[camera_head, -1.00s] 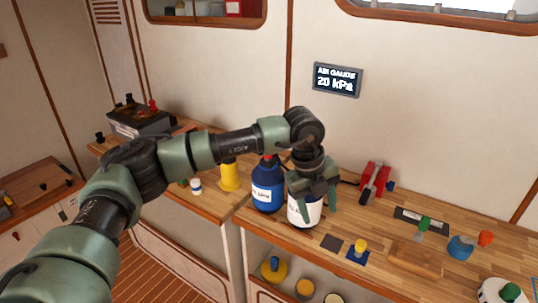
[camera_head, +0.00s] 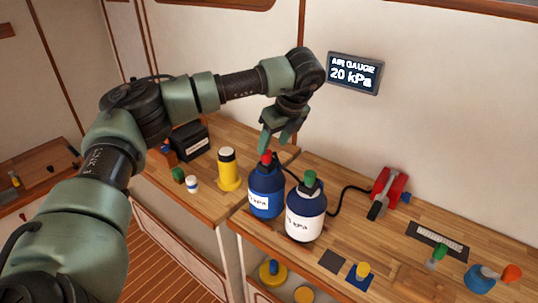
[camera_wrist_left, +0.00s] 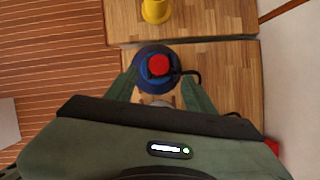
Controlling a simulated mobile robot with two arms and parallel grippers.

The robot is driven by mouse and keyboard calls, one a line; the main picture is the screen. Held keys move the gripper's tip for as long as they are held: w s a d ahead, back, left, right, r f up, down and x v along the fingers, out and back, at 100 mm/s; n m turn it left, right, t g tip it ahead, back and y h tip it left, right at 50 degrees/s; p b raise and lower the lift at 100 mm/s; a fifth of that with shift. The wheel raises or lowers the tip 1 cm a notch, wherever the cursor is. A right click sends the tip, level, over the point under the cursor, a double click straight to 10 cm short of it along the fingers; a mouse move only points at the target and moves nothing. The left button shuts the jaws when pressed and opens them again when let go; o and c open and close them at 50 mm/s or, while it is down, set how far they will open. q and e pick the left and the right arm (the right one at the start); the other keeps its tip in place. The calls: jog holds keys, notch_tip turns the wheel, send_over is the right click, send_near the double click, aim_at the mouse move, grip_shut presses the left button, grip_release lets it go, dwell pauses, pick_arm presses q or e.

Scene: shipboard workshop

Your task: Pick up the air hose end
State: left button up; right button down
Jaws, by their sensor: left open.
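A black air hose (camera_head: 335,203) runs from the red device (camera_head: 388,187) on the bench behind the white bottle (camera_head: 304,222) toward the blue bottle (camera_head: 265,182). Its end appears to be the red piece (camera_head: 267,157) on top of the blue bottle; in the wrist view the red piece (camera_wrist_left: 159,65) has the black hose (camera_wrist_left: 187,72) beside it. My left gripper (camera_head: 276,143) is open and empty, pointing down just above the red piece. In the wrist view its fingers lie on either side of the blue bottle's top. My right gripper is not in view.
A yellow bottle (camera_head: 228,172) stands left of the blue one. The white bottle with a green top stands close on its right. A wall gauge (camera_head: 354,73) reads 20 kPa. Small knobs and a black keyboard-like strip (camera_head: 437,238) lie to the right.

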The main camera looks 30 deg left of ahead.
aim_at(268, 153)
pick_arm(q)
jog(key=p+x, duration=0.2)
jog(key=x, duration=0.1)
jog(key=shift+s+a+f+p, duration=0.1)
jog(key=shift+s+a+p, duration=0.15)
jog(key=shift+p, duration=0.1)
jog(key=shift+w+x, duration=0.2)
jog(key=shift+x, duration=1.05)
jog(key=shift+d, duration=0.15)
jog(key=c, duration=1)
grip_shut()
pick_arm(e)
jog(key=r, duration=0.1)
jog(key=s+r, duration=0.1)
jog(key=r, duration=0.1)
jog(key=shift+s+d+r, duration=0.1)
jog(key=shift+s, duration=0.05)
